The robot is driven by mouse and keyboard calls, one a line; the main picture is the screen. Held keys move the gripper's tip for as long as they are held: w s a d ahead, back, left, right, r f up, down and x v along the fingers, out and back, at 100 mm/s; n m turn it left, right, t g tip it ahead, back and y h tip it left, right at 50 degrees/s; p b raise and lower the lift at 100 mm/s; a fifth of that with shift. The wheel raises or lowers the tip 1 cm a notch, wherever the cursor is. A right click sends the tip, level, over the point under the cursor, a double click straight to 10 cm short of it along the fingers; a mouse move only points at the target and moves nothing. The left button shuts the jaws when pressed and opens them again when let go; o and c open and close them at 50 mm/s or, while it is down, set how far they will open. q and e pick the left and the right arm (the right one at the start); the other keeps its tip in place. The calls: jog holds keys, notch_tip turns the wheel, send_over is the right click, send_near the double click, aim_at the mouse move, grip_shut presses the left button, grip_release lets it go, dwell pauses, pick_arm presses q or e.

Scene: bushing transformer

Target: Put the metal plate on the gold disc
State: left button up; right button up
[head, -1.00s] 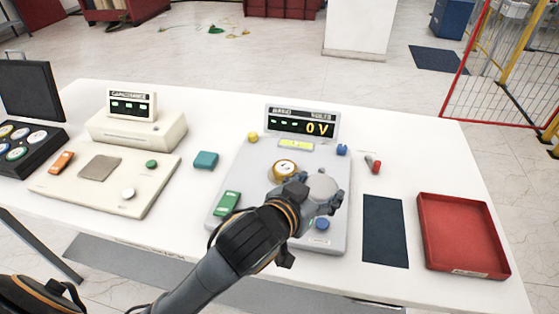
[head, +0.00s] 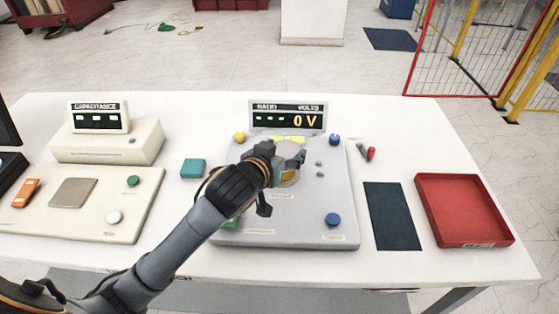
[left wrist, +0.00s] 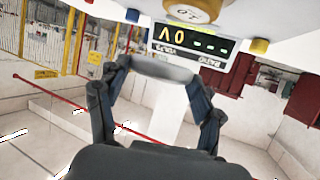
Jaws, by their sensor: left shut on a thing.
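My left gripper (head: 285,160) is over the upper middle of the grey voltmeter unit, beside and partly in front of the gold disc (head: 289,178). In the left wrist view the gripper (left wrist: 160,74) is shut on the round grey metal plate (left wrist: 162,69), which is seen nearly edge-on between the fingers. The gold disc (left wrist: 192,11) shows there at the top edge, apart from the plate in the picture. In the head view the plate is mostly hidden by the gripper. My right gripper is not in view.
The grey unit (head: 300,228) has a display (head: 288,117) reading 0 V behind the gripper, and yellow (head: 240,138) and blue (head: 335,140) knobs. A teal block (head: 193,168) lies left of it. A dark mat (head: 392,215) and red tray (head: 432,210) are at right.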

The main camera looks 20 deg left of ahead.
pick_arm(q)
jog(key=shift+w+a+f, duration=0.25)
jog(key=shift+w+f, duration=0.1)
jog(key=shift+f, duration=0.2)
jog(key=shift+w+a+f, duration=0.25)
jog(key=shift+w+f, duration=0.1)
jog(key=shift+f, duration=0.15)
jog(key=f, duration=0.3)
jog(key=shift+w+a+f, duration=0.2)
jog(key=shift+w+a, duration=0.05)
jog(key=shift+d+f, duration=0.1)
jog(key=shift+f, duration=0.05)
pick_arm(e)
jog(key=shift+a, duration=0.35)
pick_arm(q)
jog(key=shift+f, duration=0.15)
jog(key=o, duration=1.3)
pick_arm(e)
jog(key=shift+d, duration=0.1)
